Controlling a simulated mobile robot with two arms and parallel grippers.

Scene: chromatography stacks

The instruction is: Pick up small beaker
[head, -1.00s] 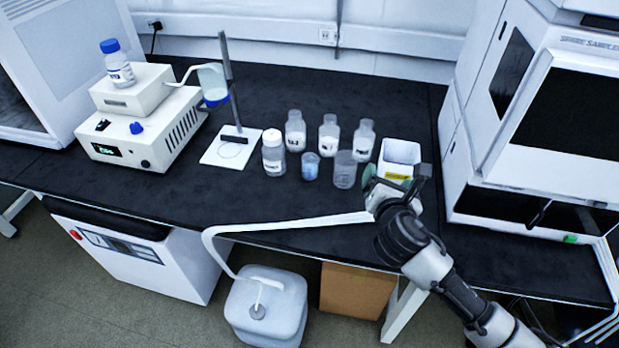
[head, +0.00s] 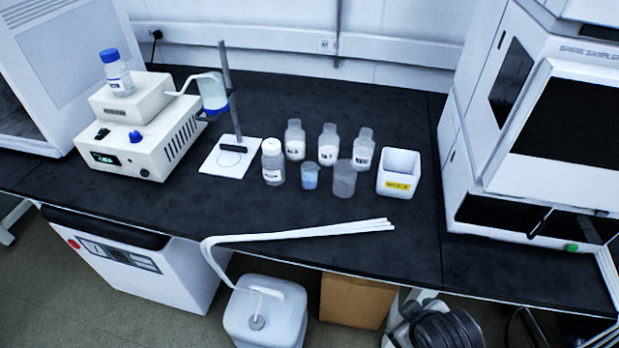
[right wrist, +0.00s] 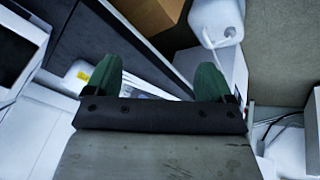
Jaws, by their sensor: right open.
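The small beaker (head: 310,177), with blue liquid in it, stands upright on the black bench in the head view, in front of the row of bottles. A larger empty-looking beaker (head: 344,179) stands just to its right. My right gripper shows in the right wrist view (right wrist: 155,82) with its two green fingers spread wide and nothing between them. It is away from the beakers, low at the bench front. My left gripper is in neither view.
Several bottles (head: 295,140) stand close behind the beakers, and a white-capped bottle (head: 272,162) is at left. A white bin (head: 398,173) stands at right. White tubes (head: 310,231) lie along the front. A stand (head: 232,145) is farther left.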

